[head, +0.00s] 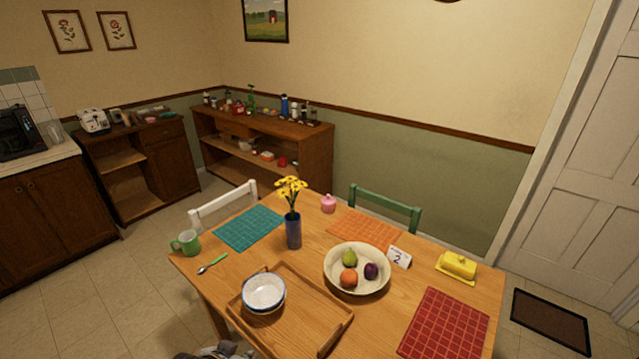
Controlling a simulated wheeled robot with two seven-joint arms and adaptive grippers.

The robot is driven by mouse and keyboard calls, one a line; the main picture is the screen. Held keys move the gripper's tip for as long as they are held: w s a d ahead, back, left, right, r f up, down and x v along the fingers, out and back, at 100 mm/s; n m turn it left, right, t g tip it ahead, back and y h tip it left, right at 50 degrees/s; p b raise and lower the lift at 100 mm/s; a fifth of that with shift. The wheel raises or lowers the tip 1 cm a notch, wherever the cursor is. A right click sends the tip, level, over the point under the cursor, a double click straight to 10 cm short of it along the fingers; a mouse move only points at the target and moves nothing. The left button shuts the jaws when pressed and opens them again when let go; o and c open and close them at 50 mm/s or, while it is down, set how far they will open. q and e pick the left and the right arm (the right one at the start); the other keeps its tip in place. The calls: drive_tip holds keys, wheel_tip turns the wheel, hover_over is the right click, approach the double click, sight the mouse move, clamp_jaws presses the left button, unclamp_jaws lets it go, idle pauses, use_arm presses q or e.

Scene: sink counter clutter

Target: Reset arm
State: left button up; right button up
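Part of my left gripper (218,351) shows at the bottom edge of the head view, just off the near left edge of the wooden table (205,284). Most of it is cut off by the frame, so its fingers cannot be made out. My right gripper is out of view. A white bowl with a dark rim (264,291) sits on a wooden tray (308,315) near the table's front. A wide cream bowl (357,287) holds a green pear (349,259), an orange (348,278) and a purple fruit (371,271).
The table also bears a green mug (187,243), a spoon (213,263), a blue flower vase (293,231), a pink pot (328,204), a number card (399,257), a yellow butter dish (458,267) and a red placemat (445,325). White and green chairs stand behind.

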use_arm(q)
drive_tip(key=s+a+r+n+g, duration=0.1)
drive_tip(key=s+a+g, duration=0.15)
drive_tip(key=s, duration=0.35)
drive_tip(key=s+f+g, duration=0.2)
drive_tip(key=s+f, duration=0.1)
drive_tip(key=f, duration=3)
drive_tip(key=s+a+f, duration=0.2)
drive_tip(key=s+f, duration=0.7)
drive_tip(key=s, duration=0.2)
drive_tip(key=s+a+f, duration=0.1)
drive_tip(key=s+f, duration=0.9)
drive_tip(key=s, duration=0.1)
drive_tip(key=shift+s+a+f+g+y, duration=0.25)
drive_tip(key=shift+s+a+g+y, duration=0.1)
drive_tip(key=shift+g, duration=0.1)
